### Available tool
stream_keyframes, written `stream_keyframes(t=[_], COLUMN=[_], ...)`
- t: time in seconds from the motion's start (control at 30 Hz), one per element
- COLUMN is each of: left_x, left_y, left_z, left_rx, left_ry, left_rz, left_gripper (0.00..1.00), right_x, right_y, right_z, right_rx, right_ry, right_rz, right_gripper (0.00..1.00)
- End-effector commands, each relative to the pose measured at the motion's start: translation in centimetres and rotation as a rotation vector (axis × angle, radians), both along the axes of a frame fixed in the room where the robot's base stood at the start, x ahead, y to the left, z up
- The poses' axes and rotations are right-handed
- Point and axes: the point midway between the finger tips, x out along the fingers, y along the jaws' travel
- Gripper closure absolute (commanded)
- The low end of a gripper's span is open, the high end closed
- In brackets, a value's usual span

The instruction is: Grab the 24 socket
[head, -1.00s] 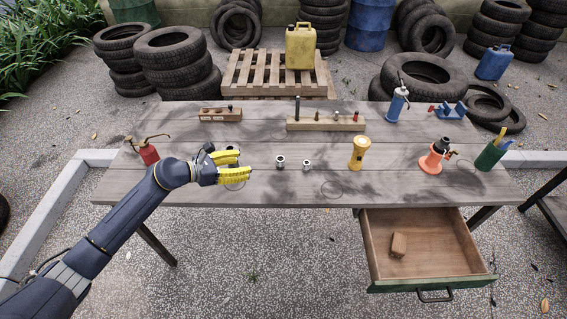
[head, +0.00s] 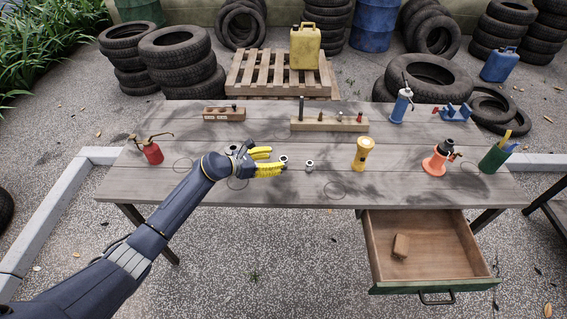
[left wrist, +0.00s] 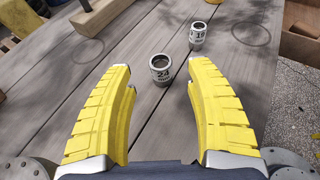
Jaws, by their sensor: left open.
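The 24 socket (left wrist: 160,72) is a short grey metal cylinder with a white band marked 24, standing upright on the table. In the head view the 24 socket (head: 284,159) is at my left gripper's fingertips, partly hidden by them. A second, similar socket (left wrist: 198,35) stands just beyond it; its number is hard to read, and it also shows in the head view (head: 309,166). My left gripper (head: 274,161) has yellow fingers, spread open and empty, with the 24 socket ahead between the tips. My right gripper is not in view.
A yellow flashlight (head: 362,154) stands right of the sockets. A wooden block (head: 329,124) with several upright pieces lies behind. A red oil can (head: 152,152) stands at the left. The drawer (head: 469,250) is open at the front right. The table around the sockets is clear.

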Motion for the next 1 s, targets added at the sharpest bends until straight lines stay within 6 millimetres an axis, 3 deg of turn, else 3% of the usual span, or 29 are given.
stream_keyframes(t=[0.4, 0.83, 1.0], left_x=[2.0, 2.4, 2.4], left_y=[-3.3, -3.9, -3.9], left_z=[-1.9, -2.2, -2.2], left_rx=[-0.002, 0.000, 0.000], left_ry=[0.001, 0.000, 0.000], left_rz=[0.001, 0.000, 0.000], left_gripper=[0.45, 0.43, 0.63], right_x=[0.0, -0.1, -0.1], right_y=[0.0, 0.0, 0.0], right_z=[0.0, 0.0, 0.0], right_rx=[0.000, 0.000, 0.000], right_ry=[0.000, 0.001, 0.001], right_rz=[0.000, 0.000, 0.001], right_gripper=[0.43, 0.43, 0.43])
